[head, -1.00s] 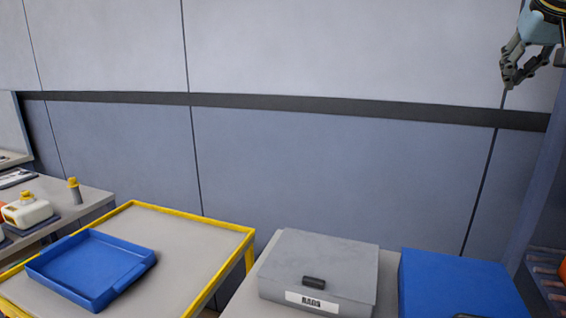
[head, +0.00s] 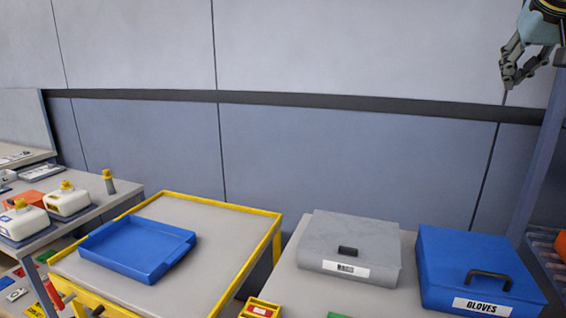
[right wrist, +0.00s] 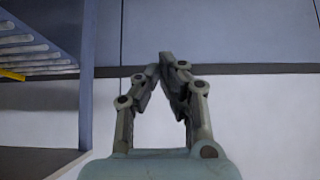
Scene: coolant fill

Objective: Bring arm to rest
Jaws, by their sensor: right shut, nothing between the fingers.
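My right gripper (head: 520,80) is raised at the upper right of the head view, in front of the wall and well above the benches. It is shut and empty. In the right wrist view its fingers (right wrist: 163,68) meet at the tips with nothing between them. My left gripper is not in view.
A yellow-edged cart (head: 255,212) holds a blue tray (head: 140,250). To its right are a grey lidded box (head: 350,240) and a blue box marked GLOVES (head: 470,260). White jugs (head: 67,200) stand on the left bench. A shelf frame (right wrist: 82,60) rises beside the right gripper.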

